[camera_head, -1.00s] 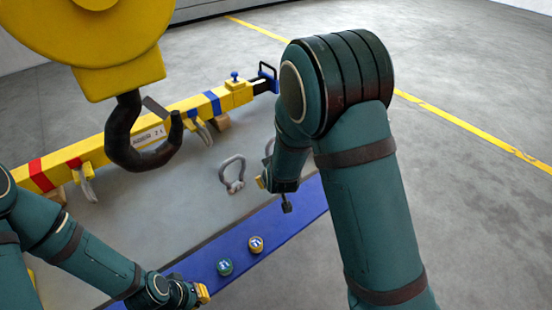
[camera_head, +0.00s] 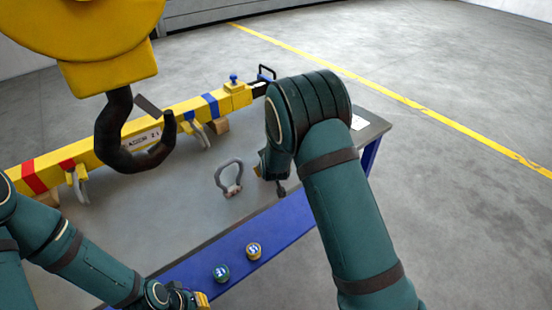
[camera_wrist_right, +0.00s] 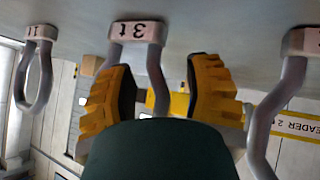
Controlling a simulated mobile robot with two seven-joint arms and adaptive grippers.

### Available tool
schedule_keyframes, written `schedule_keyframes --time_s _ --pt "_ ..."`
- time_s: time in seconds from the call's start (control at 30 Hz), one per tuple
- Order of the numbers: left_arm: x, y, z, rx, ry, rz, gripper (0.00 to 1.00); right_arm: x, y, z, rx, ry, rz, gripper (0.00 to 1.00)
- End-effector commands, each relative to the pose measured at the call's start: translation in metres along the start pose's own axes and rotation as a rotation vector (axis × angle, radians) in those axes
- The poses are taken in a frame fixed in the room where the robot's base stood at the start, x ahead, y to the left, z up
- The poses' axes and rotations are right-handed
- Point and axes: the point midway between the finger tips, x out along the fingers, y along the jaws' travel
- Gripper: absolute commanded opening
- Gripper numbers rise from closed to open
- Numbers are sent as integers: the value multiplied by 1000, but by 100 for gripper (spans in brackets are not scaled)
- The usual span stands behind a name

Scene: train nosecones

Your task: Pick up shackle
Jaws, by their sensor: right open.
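Grey shackles stand on the grey tabletop. In the right wrist view, a shackle marked 3 t (camera_wrist_right: 153,60) is between the yellow fingers of my right gripper (camera_wrist_right: 160,95), which is open with gaps visible on both sides. One shackle (camera_wrist_right: 41,75) shows at the left and another (camera_wrist_right: 283,90) at the right. In the head view, one shackle (camera_head: 230,178) is left of my right gripper (camera_head: 267,180), which is mostly hidden by my right arm. My left gripper (camera_head: 195,299) is low at the table's front edge, and its opening is unclear.
A yellow spreader beam (camera_head: 140,138) lies along the back of the table (camera_head: 120,205). A large dark crane hook (camera_head: 125,155) under a yellow block (camera_head: 90,45) hangs before it.

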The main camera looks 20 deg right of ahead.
Motion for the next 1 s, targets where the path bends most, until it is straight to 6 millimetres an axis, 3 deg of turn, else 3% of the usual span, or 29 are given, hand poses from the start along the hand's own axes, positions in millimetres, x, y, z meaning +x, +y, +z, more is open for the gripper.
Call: schedule_keyframes --time_s 0.2,0.47,0.5,0.63,1.0 --pt "6 -2 -1 0 3 0 0 26 0 1 0 -1 -1 50" --pt "6 -2 -1 0 3 0 0 27 0 0 0 0 -1 50" --pt "6 -2 -1 0 3 0 0 27 0 0 0 0 -1 46" --pt "6 -2 -1 0 3 0 0 27 0 0 0 0 -1 0" --pt "6 -2 -1 0 3 0 0 27 0 0 0 1 0 0"
